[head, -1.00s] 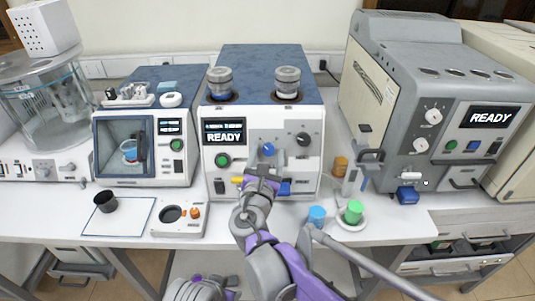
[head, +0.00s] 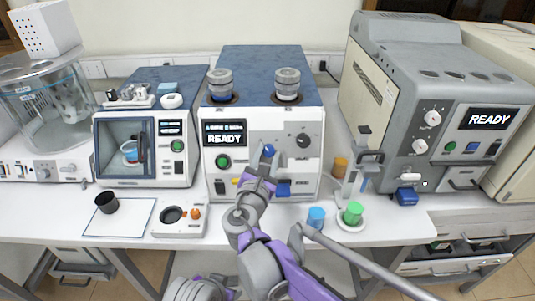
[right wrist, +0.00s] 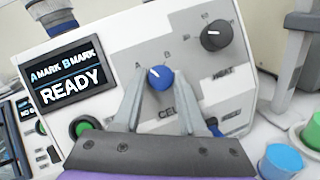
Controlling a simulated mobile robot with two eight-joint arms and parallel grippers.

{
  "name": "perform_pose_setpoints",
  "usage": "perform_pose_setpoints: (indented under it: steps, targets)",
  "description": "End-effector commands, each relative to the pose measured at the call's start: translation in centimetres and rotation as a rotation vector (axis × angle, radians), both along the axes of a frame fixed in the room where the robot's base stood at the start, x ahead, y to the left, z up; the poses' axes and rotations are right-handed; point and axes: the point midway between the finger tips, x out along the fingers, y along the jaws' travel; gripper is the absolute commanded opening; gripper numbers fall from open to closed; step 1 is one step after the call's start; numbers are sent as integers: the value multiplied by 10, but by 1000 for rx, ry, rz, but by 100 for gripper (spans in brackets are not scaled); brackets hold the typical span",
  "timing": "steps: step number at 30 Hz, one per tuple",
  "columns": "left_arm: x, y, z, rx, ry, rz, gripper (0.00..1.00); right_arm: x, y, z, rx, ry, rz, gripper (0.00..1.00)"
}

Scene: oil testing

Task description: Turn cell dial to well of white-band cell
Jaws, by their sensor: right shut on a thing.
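The blue cell dial (head: 269,150) is on the front of the middle machine (head: 236,175). In the right wrist view the dial (right wrist: 159,78) has a white mark pointing up and left, towards letter A; letter B is above right. My right gripper (head: 264,164) is shut on the dial, one finger on each side. Two grey-capped cells, a left one (head: 219,80) and a right one (head: 288,80), stand in the wells on top. My left gripper is not in view.
A black knob (head: 303,140) is right of the dial, and a green button (head: 223,162) is left. The screen (head: 224,133) reads READY. Blue (head: 316,217) and green (head: 353,212) cups stand on the bench at the right.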

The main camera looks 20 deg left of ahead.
Motion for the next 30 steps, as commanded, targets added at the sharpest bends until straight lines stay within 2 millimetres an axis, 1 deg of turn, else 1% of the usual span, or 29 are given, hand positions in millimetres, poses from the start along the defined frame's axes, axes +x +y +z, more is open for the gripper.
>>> perform_pose_setpoints:
  steps: [30]
  targets:
    - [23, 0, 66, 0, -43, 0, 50, 2, 4, 9, 820, 235, -398, 0]
